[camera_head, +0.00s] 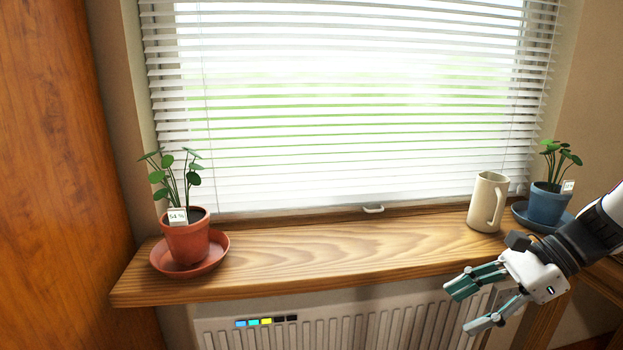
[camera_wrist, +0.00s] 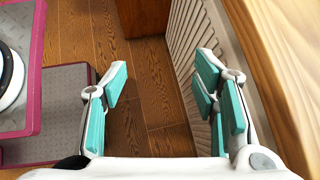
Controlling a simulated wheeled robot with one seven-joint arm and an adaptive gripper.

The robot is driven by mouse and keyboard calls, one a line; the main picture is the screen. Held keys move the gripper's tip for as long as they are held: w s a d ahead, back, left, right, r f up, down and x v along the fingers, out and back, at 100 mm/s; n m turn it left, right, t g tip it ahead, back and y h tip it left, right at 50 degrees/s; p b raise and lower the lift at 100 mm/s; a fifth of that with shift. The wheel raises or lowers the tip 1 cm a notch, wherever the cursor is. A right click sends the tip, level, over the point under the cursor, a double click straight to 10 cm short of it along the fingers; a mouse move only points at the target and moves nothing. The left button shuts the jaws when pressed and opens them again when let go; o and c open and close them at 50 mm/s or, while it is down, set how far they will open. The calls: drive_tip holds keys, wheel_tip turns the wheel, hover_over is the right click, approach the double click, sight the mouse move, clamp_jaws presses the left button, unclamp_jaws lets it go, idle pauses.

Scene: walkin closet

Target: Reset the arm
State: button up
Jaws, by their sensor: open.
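My gripper (camera_head: 474,308) is at the lower right of the head view, in front of the wooden sill's front edge and the radiator. Its teal-padded fingers point to the left and are spread apart. In the wrist view my gripper (camera_wrist: 160,95) shows open, with nothing between the fingers and the wooden floor (camera_wrist: 150,65) beyond them. My arm comes in from the right edge of the head view.
The wooden sill (camera_head: 330,250) holds a red potted plant (camera_head: 186,240), a cream mug (camera_head: 486,203) and a blue potted plant (camera_head: 548,205). The radiator (camera_head: 350,325) is below. The sill's middle is clear. In the wrist view the sill edge (camera_wrist: 285,65) is close on the right.

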drive_tip(key=s+a+r+n+g+h, duration=0.3)
drive_tip(key=s+a+r+n+h, duration=0.15)
drive_tip(key=s+a+n, duration=0.6)
drive_tip(key=s+r+n+t+h, duration=0.15)
drive_tip(key=s+n+h, duration=0.35)
drive_tip(key=s+n, duration=0.55)
wheel_tip(320, 180, up, 19)
drive_tip(key=s+m+t+p, duration=0.1)
drive_tip(key=t+p, duration=0.2)
drive_tip(key=p, duration=1.4)
drive_tip(key=shift+s+p, duration=0.3)
drive_tip(key=shift+p, duration=0.05)
